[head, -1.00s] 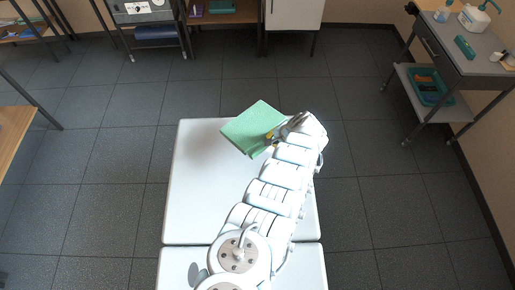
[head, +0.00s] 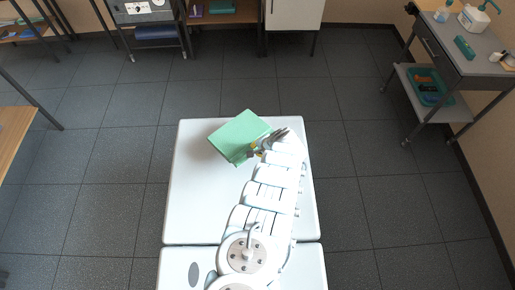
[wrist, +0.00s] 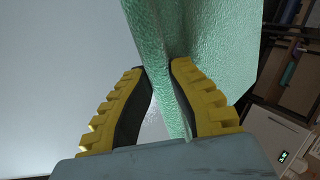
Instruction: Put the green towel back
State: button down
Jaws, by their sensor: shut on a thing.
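The green towel (head: 238,135) is folded into a flat rectangle and is held out above the far part of my white base. My gripper (head: 256,150) is at the towel's near right edge. In the wrist view the towel (wrist: 210,35) fills the upper middle, and one fold of it runs down between the two yellow-and-black fingers. My gripper (wrist: 162,90) is shut on that fold there.
A grey trolley (head: 478,55) with bottles on top and a teal bin (head: 428,88) below stands at the right. Shelving with a green folded item (head: 222,7) and a white cabinet (head: 294,12) stand at the back. A wooden table edge (head: 14,128) is at the left. The dark tiled floor between is clear.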

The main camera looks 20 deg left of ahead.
jog(key=shift+s+d+r+p, duration=0.1)
jog(key=shift+p, duration=0.25)
jog(key=shift+f+b, duration=0.8)
jog(key=shift+f, duration=0.05)
jog(key=b, duration=0.4)
send_over(255, 160)
jog(key=d, duration=0.2)
jog(key=shift+s+a+f, duration=0.1)
jog(key=shift+s+f, duration=0.15)
jog(key=shift+f, duration=0.9)
jog(key=shift+s+a+f, duration=0.1)
jog(key=shift+s+f, duration=0.1)
jog(key=shift+f, duration=0.9)
jog(key=shift+f+b, duration=1.65)
jog(key=shift+b, duration=0.1)
jog(key=c, duration=1.1)
grip_release()
jog(key=shift+a+r, duration=0.1)
